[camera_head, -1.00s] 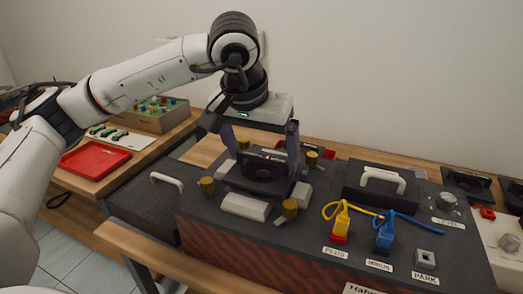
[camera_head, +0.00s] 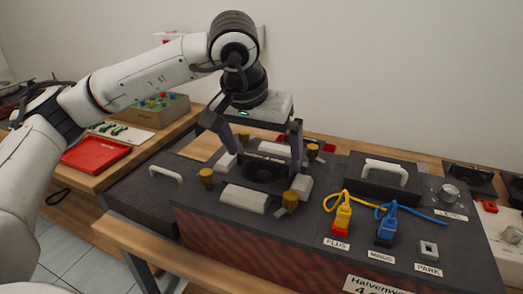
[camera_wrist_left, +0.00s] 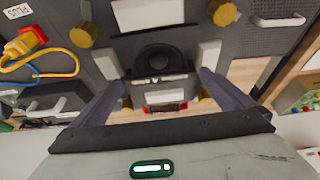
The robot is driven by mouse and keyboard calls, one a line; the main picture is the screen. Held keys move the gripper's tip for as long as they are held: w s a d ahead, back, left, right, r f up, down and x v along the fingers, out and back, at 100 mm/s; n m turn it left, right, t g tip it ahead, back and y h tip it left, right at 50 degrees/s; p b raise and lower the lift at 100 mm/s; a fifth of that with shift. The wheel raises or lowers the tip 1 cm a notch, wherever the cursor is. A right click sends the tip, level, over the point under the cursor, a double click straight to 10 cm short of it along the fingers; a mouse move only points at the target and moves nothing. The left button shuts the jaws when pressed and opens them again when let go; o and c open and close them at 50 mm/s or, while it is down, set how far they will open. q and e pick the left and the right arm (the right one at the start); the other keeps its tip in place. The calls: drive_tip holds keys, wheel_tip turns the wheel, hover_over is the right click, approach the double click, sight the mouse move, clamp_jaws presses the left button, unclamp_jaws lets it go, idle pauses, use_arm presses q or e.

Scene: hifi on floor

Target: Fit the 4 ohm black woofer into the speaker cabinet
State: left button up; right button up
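The black woofer (camera_head: 264,172) lies on the top of the dark speaker cabinet (camera_head: 310,232), between white blocks and brass-coloured knobs. Its round cone (camera_wrist_left: 158,60) and square black frame show in the left wrist view. I cannot tell whether it is fully seated. My left gripper (camera_head: 264,155) is over the woofer, its two purple-grey fingers spread on either side. In the left wrist view, the fingers (camera_wrist_left: 161,80) stand apart with gaps to the woofer's edges. The woofer's ohm marking is not readable. My right gripper is not in view.
Yellow (camera_head: 342,215) and blue (camera_head: 386,228) plugs with cables stand on the cabinet right of the woofer, near a black box with a white handle (camera_head: 384,170). More black drivers (camera_head: 468,178) lie at far right. A red tray (camera_head: 95,154) is at left.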

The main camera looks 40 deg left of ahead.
use_arm(q)
drive_tip(key=shift+f, duration=0.2)
drive_tip(key=a+v, duration=0.1)
drive_tip(key=v, duration=0.9)
drive_tip(key=shift+d+r+p, duration=0.3)
drive_tip(key=shift+d+p, duration=0.15)
drive_tip(key=shift+d, duration=0.05)
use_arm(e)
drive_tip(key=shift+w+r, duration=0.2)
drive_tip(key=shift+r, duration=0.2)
use_arm(q)
drive_tip(key=shift+s+r, duration=0.1)
wheel_tip(320, 180, up, 8)
drive_tip(key=p, duration=0.7)
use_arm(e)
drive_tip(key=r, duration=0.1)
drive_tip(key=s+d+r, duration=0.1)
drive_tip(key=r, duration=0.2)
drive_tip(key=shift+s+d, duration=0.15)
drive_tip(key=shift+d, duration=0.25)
